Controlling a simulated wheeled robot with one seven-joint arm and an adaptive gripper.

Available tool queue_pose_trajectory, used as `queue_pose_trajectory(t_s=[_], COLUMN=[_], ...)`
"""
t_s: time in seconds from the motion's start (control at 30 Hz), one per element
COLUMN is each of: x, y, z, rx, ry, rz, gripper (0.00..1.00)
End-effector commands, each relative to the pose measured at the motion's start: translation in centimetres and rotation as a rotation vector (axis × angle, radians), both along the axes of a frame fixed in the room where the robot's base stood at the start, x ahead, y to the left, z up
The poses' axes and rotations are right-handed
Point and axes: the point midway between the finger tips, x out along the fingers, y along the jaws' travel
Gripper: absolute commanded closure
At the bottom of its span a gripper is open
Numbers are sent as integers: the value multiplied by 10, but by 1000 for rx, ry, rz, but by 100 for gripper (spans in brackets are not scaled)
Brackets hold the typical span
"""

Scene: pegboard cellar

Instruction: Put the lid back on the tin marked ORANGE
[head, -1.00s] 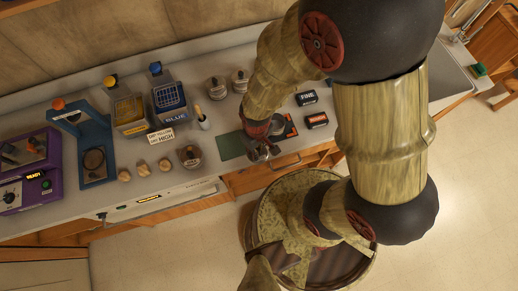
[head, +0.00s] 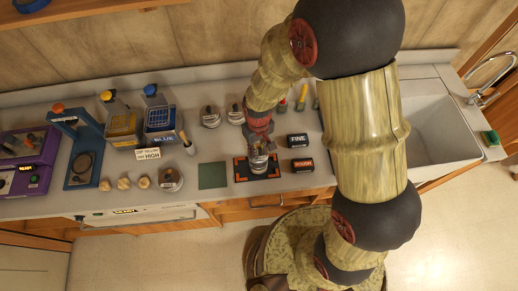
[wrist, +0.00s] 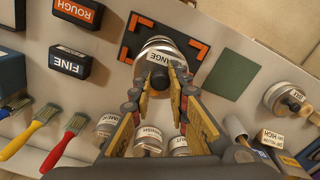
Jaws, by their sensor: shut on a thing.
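The tin marked ORANGE (wrist: 158,57) is a small silver tin with a white label, only partly readable between my fingers in the wrist view. In the head view the tin (head: 258,165) stands on a black mat with orange corners (head: 240,174). My gripper (wrist: 163,80) is right at the tin, with its fingers close together; it also shows in the head view (head: 258,145). It is shut on what looks like the lid, largely hidden between the fingers. I cannot tell whether the lid touches the tin's rim or is seated level.
A green mat (head: 212,175) lies left of the tin. The FINE (head: 298,140) and ROUGH (head: 302,165) blocks stand to its right. Other lidded tins (head: 210,117) stand behind, another (head: 170,180) at left. Brushes (wrist: 65,145) lie nearby. The sink (head: 435,130) is at right.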

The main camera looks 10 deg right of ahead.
Motion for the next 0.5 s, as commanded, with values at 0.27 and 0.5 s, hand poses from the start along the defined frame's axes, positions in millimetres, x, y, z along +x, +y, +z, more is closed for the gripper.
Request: queue_pose_trajectory(t_s=[0.27,0.5], x=[-1,0], y=[0,0], z=[-27,-47], rx=[-1,0], ry=[2,1], rz=[0,0], gripper=[100,100])
